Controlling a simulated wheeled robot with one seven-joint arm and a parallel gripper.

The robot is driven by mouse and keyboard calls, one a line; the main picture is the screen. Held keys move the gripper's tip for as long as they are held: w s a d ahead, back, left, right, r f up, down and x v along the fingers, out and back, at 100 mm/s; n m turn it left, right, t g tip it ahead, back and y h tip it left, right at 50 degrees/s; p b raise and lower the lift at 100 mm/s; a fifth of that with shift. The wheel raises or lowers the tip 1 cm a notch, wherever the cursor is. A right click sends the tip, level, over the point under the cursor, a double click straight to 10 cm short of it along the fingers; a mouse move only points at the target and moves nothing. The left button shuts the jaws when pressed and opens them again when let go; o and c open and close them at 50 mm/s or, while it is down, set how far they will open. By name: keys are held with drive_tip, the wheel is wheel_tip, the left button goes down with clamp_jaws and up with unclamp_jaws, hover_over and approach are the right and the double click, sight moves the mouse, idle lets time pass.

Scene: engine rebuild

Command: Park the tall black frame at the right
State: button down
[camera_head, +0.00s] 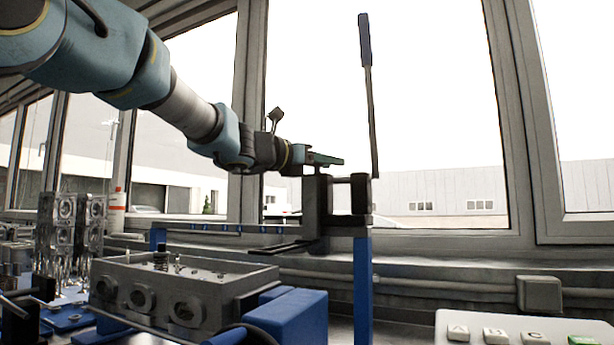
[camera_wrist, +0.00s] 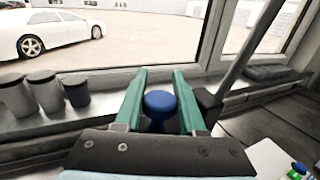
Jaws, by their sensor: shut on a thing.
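The tall black frame (camera_head: 313,210) stands upright behind the grey engine block, with a dark block to its right and a long lever with a blue handle (camera_head: 366,40) rising there. My gripper (camera_head: 326,159) is at the top of the frame's post. Whether the frame's base touches the surface below is hidden.
The grey engine block (camera_head: 190,300) and a blue upright post (camera_head: 362,290) are in front. Metal parts (camera_head: 60,235) crowd the left. Lidded cups (camera_wrist: 47,92) line the windowsill. A lettered panel (camera_head: 520,332) is at lower right. The strip under the window at right looks mostly clear.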

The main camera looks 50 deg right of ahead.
drive_tip(key=shift+s+d, duration=0.1)
drive_tip(key=shift+s, duration=0.4)
drive_tip(key=c, duration=0.5)
unclamp_jaws()
drive_tip(key=w+a+b, duration=0.1)
drive_tip(key=a+b, duration=0.1)
drive_tip(key=a, duration=0.8)
drive_tip(key=shift+w+a+b, duration=0.3)
